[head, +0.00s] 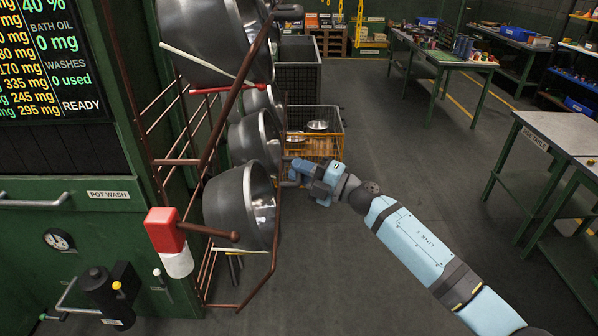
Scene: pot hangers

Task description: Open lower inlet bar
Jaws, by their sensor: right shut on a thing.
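The rack of brown bars (277,222) stands left of centre, with several grey metal pots on it. A brown bar runs down the rack's right side, in front of the lower pot (240,207). My right gripper (284,174) is at this bar, beside the lower pot's right rim, and is shut on it. I take this bar to be the lower inlet bar; the fingertips are small and partly hidden. My left gripper is not in view.
A red block with a white end (165,232) juts out at the left, near the green pot wash cabinet (105,235). A wire crate (315,118) stands behind the gripper. Green tables (555,135) line the right. The grey floor between is clear.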

